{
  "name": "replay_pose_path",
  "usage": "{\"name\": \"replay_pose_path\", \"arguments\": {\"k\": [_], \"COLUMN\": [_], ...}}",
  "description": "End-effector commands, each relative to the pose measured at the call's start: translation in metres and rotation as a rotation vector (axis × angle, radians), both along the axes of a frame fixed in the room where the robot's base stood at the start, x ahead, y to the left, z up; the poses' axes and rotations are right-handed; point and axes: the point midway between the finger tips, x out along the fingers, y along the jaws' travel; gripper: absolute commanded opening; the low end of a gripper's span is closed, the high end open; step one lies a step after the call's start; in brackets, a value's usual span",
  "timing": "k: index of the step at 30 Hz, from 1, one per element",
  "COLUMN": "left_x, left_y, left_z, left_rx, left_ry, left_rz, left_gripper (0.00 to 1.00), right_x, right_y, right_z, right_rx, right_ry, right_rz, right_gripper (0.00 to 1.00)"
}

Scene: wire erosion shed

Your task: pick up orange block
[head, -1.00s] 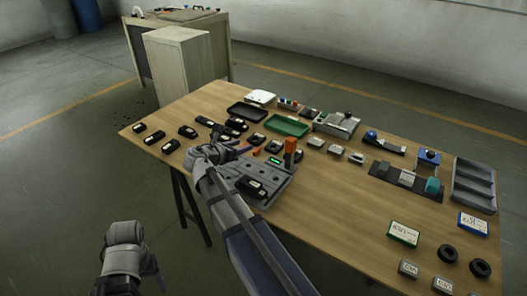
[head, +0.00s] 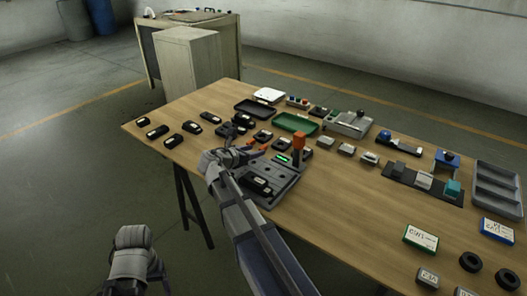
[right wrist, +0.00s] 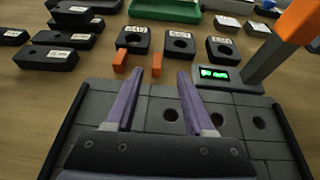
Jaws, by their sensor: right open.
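Two small orange blocks stand close together just beyond the grey fixture plate (right wrist: 80,115): a left one (right wrist: 119,61) and a right one (right wrist: 156,65) in the right wrist view. They also show as small orange patches in the head view (head: 278,141). A larger orange block (right wrist: 301,20) tops a grey post at the plate's right corner; it also shows in the head view (head: 299,141). My right gripper (right wrist: 158,76) is open and empty over the plate, its purple fingers pointing towards the small blocks. My left gripper (head: 150,272) hangs off the table at lower left; its jaws are unclear.
A green-lit display (right wrist: 214,73) sits by the post. Black labelled blocks (right wrist: 181,44) stand behind the small orange blocks, with more to the left. A green tray (head: 296,122) and black tray (head: 252,107) lie farther back. Bare wood shows at the table's front right (head: 350,200).

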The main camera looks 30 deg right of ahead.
Motion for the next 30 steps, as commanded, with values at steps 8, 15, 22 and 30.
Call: {"name": "replay_pose_path", "arguments": {"k": [8, 15, 22, 30], "left_x": [0.000, 0.000, 0.000, 0.000], "left_y": [0.000, 0.000, 0.000, 0.000], "left_z": [-0.006, -0.019, -0.023, -0.023], "left_rx": [0.000, 0.000, 0.000, 0.000], "left_ry": [0.000, 0.000, 0.000, 0.000], "left_rz": [0.000, 0.000, 0.000, 0.000], "left_gripper": [0.80, 0.80, 0.80, 0.80], "right_x": [0.006, 0.023, 0.028, 0.028], "right_y": [-0.010, -0.034, -0.049, -0.048], "right_z": [-0.006, -0.019, -0.023, -0.023], "right_rx": [0.000, 0.002, 0.001, 0.001], "right_ry": [-0.001, -0.001, -0.001, -0.001], "right_rz": [0.000, -0.002, 0.001, 0.001], "right_gripper": [0.54, 0.54, 0.54, 0.38]}}
